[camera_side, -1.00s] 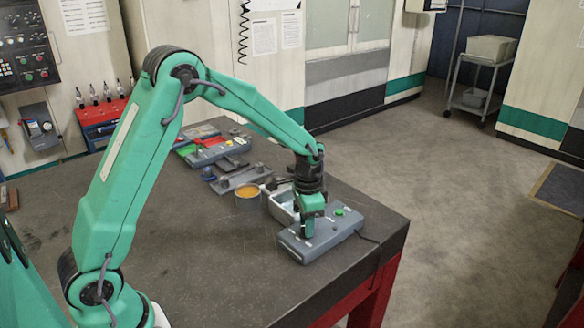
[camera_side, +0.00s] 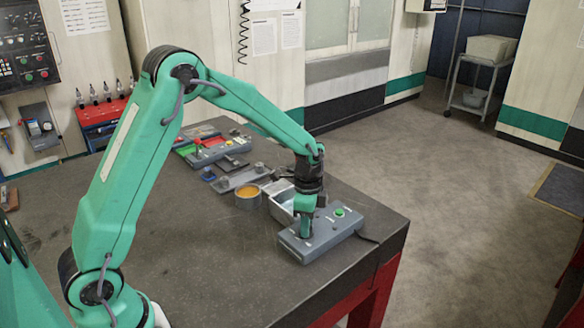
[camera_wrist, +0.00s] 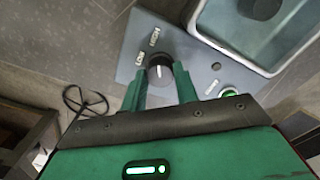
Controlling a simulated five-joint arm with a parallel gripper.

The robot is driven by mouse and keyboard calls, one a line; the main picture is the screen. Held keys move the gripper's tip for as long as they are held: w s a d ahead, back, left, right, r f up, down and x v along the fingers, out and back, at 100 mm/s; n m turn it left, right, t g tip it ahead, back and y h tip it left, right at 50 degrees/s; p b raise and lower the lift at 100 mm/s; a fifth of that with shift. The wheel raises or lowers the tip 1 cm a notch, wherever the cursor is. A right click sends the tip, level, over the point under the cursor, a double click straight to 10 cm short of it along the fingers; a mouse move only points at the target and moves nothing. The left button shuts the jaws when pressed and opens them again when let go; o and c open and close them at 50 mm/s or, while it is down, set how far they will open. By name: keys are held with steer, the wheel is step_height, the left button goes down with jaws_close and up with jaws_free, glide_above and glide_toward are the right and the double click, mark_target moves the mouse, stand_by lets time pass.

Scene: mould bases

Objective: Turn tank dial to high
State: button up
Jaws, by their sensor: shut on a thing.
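The grey control box (camera_side: 330,232) lies on the table's near right part, with a round green button (camera_side: 339,212) on top. In the wrist view, the black dial (camera_wrist: 158,66) stands on the box (camera_wrist: 128,42), and a white pointer line shows on it. My gripper (camera_side: 305,236) points down over the box. In the wrist view, my gripper's (camera_wrist: 160,84) two green fingers are on either side of the dial, shut on it. The dial is hidden by the fingers in the side view.
An open metal tank (camera_side: 281,210) stands directly behind the box, close to my gripper; it also shows in the wrist view (camera_wrist: 258,38). An orange-topped tin (camera_side: 248,196) and several mould parts (camera_side: 238,178) lie farther back. The table's front left is clear.

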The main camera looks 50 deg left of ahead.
steer(key=o, duration=1)
steer(key=shift+r, duration=0.15)
step_height(320, 180, up, 7)
steer(key=shift+r, duration=0.3)
